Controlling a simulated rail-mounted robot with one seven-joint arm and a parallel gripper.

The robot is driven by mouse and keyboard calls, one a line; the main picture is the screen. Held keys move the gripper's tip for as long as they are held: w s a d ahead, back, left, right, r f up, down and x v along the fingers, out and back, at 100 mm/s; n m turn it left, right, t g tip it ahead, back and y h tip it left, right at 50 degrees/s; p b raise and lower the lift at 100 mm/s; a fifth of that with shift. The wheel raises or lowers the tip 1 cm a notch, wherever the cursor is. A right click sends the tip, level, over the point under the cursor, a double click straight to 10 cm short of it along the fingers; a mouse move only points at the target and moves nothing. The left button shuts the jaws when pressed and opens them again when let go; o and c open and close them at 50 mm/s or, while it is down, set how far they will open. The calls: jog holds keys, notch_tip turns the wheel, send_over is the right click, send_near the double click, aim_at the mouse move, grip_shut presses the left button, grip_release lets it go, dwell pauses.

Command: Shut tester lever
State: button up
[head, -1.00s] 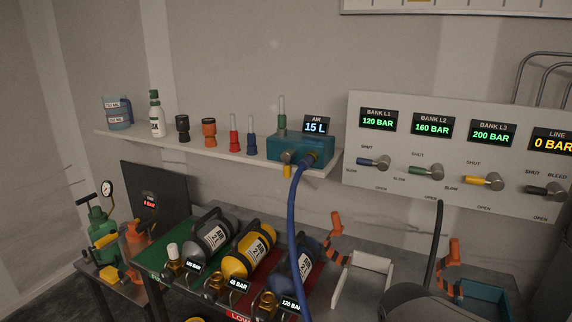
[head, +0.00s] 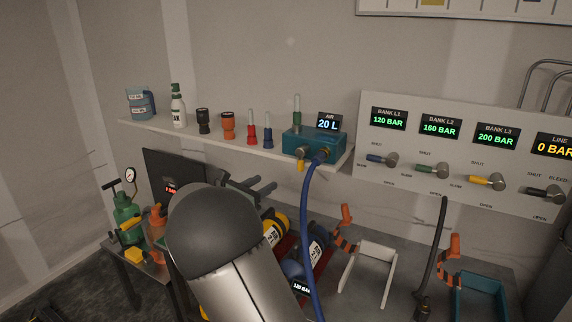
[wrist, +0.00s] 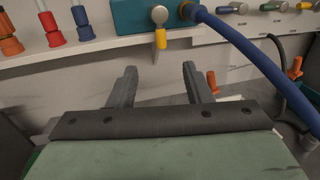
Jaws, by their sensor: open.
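The tester is a teal box (head: 310,143) at the right end of the wall shelf, with a display reading AIR 20 L. Its small yellow lever (head: 301,165) hangs down from a metal knob at the box's front. In the wrist view the yellow lever (wrist: 160,39) points straight down, above and beyond the gap between my fingers. My gripper (wrist: 159,70) is open and empty, its two dark fingers apart and not touching the lever. In the head view my gripper (head: 266,185) is below and left of the tester, partly hidden behind my arm.
A blue hose (head: 308,220) runs from the tester's right fitting down past the bench, close right of the lever. Coloured fittings (head: 252,134) stand along the shelf (head: 190,135). Gas cylinders (head: 317,245) lie below. A valve panel (head: 410,150) is at right.

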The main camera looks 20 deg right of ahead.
aim_at(298, 164)
jog(key=p+x, duration=0.4)
jog(key=x, duration=1.1)
jog(key=shift+w+d+f, duration=0.1)
jog(key=shift+d, duration=0.3)
jog(key=c, duration=1)
